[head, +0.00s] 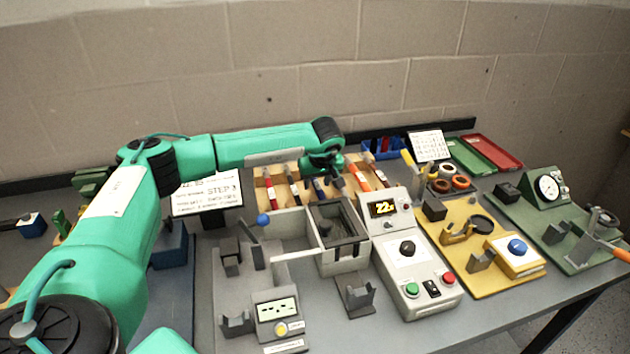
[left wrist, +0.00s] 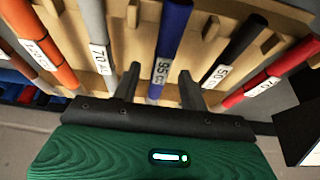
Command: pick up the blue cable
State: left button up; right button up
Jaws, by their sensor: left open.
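The blue cable (left wrist: 173,35) lies on a wooden rack (left wrist: 215,62) and carries a white label. It also shows in the head view (head: 319,188), small and partly covered by my left gripper (head: 325,183). In the left wrist view my left gripper (left wrist: 160,82) is open, with one finger on each side of the blue cable's line. The cable passes between the fingers, and nothing shows as gripped. Whether the fingers touch it I cannot tell. My right gripper is not in view.
Beside the blue cable lie a grey cable (left wrist: 94,22) and a black cable (left wrist: 242,38), with orange and red ones further out. In front of the rack stand a grey fixture (head: 340,262) and a control box (head: 415,262) with a display. A brick wall is behind.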

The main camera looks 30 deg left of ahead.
pick_arm(q)
grip_shut()
jog(key=shift+r, duration=0.15)
